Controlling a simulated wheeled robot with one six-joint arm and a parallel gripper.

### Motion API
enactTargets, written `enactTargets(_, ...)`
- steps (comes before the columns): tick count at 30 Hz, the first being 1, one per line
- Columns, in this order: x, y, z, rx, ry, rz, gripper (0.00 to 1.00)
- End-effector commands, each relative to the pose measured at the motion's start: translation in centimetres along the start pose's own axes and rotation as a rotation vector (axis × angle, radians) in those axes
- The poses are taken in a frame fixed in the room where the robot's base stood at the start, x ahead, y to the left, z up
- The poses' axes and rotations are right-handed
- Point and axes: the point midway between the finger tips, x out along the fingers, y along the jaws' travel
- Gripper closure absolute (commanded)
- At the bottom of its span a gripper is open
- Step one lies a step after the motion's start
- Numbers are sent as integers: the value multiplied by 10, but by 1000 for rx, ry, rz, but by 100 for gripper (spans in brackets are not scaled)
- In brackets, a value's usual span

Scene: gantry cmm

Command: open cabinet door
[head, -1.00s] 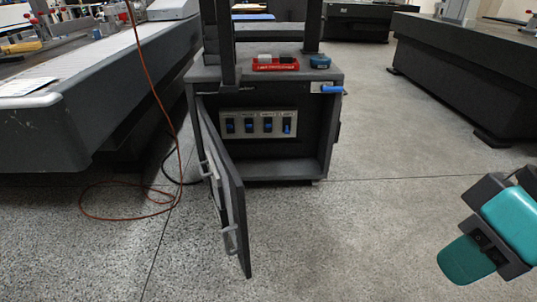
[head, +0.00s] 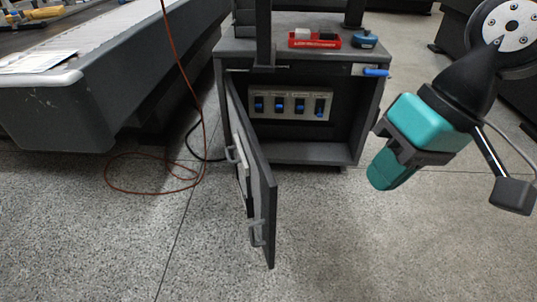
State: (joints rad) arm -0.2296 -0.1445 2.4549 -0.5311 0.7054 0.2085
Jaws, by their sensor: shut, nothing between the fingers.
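The grey cabinet (head: 300,155) stands in the middle of the head view. Its door (head: 250,170) hangs wide open on the left-side hinge and swings out toward me. Grey handles (head: 257,232) sit on the door's left-hand face. Inside, a light panel with several blue switches (head: 290,104) shows on the back wall. My gripper (head: 382,175), teal and dark, is shut and empty. It appears right of the cabinet opening in the picture, apart from the door.
A blue lever (head: 376,72) juts from the cabinet's upper right front. A red tray (head: 314,39) and a blue round item (head: 364,39) sit on top. A long grey bench (head: 60,115) stands left. An orange cable (head: 150,188) loops on the floor. Floor at the front right is clear.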

Motion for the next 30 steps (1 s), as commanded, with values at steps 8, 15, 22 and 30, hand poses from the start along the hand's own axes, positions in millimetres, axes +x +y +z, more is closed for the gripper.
enactTargets(8,0,28,-121,727,-118,-137,100)
enactTargets(15,46,76,-177,1317,-265,-226,100)
enactTargets(22,78,101,-188,1606,-358,-260,100)
enactTargets(30,110,96,-187,1646,-376,-260,100)
